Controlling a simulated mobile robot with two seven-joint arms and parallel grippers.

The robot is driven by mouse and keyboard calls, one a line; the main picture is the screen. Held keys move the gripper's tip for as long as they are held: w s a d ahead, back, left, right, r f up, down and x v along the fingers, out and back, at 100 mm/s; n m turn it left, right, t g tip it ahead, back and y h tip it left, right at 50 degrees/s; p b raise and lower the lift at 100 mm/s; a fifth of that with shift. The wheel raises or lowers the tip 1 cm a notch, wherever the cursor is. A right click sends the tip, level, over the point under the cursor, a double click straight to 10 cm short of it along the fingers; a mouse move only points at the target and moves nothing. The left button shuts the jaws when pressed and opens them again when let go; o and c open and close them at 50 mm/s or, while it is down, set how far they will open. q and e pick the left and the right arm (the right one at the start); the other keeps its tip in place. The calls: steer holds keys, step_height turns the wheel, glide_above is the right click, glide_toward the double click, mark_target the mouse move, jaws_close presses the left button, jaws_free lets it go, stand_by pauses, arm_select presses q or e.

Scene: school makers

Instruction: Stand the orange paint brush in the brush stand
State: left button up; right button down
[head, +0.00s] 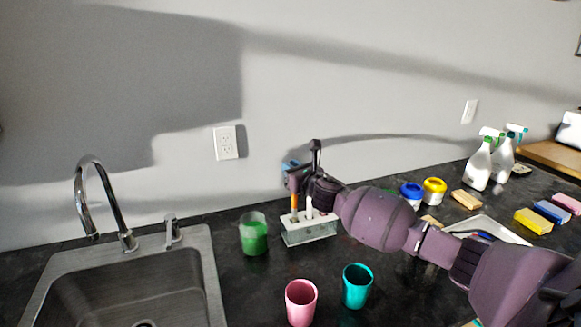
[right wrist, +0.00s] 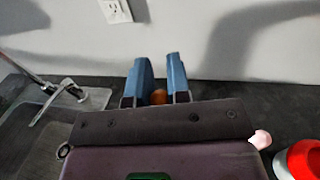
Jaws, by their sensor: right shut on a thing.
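My right gripper (head: 291,168) is above the brush stand and shut on the orange paint brush (head: 295,202). The brush is upright, and its orange part runs down from the fingers to the top of the stand. I cannot tell whether its lower end is inside a hole. The brush stand (head: 310,237) is a pale, boxy block on the dark counter near the wall. A pale upright stick (head: 309,208) shows at the stand, just right of the brush. In the right wrist view, an orange end (right wrist: 159,96) shows between the blue fingers (right wrist: 161,78). My left gripper is out of view.
A glass of green paint (head: 254,237) stands close left of the stand. Pink (head: 301,303) and teal (head: 357,287) cups stand in front. The sink (head: 130,285) is at left. Paint jars (head: 434,191), a tray (head: 487,228) and spray bottles (head: 479,165) are at right.

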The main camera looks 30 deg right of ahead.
step_height(320, 180, down, 4)
steer(key=shift+f+b, duration=0.15)
steer(key=shift+b, duration=0.95)
steer(key=c, duration=1)
jaws_free()
